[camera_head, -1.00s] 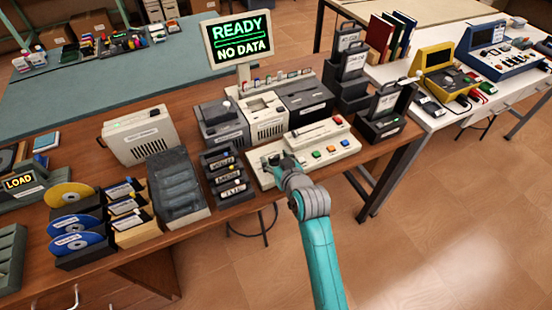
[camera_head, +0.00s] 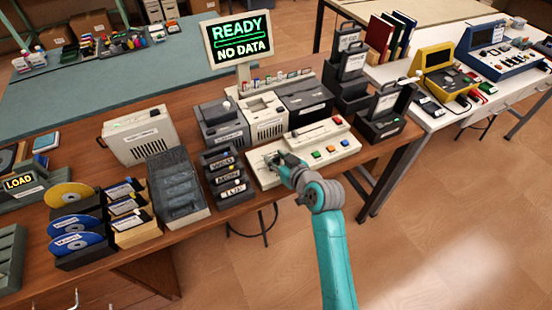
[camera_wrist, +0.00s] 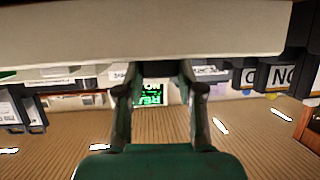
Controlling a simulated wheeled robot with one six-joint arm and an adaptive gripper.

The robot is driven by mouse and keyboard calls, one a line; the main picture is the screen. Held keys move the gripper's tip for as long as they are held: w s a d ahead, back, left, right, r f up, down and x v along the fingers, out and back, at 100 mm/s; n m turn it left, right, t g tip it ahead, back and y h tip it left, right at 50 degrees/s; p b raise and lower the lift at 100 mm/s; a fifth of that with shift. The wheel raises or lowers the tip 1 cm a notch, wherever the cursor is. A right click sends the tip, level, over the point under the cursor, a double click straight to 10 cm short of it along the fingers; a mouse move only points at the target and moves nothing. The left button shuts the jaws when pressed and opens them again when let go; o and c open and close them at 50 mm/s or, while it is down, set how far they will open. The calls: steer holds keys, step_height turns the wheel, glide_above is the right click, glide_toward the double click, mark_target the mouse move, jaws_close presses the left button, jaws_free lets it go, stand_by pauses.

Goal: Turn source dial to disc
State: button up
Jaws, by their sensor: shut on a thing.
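The cream control console (camera_head: 318,132) stands on the wooden bench, with orange, green and blue buttons along its front right and a slider-like slot behind. My gripper (camera_head: 274,160) is at the left end of its top. In the wrist view, my gripper (camera_wrist: 158,92) has its two fingers up against the underside of the picture's cream console band (camera_wrist: 150,30). They are shut on the source dial, which is mostly hidden by the fingers. Its pointer and marks cannot be read.
Left of the console stands a dark rack of labelled cartridges (camera_head: 229,175). Grey and cream drive units (camera_head: 264,117) stand behind it. Blue and yellow discs (camera_head: 75,222) sit in a holder at the far left. A dark cartridge stand (camera_head: 380,127) is at right. Floor in front is clear.

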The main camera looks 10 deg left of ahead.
steer(key=shift+f+n+g+y, duration=0.1)
steer(key=shift+n+g+y, duration=0.3)
steer(key=shift+n, duration=0.1)
steer(key=o, duration=1.1)
steer(key=shift+o, duration=0.2)
steer(key=shift+d, duration=0.15)
steer(key=v, duration=1.2)
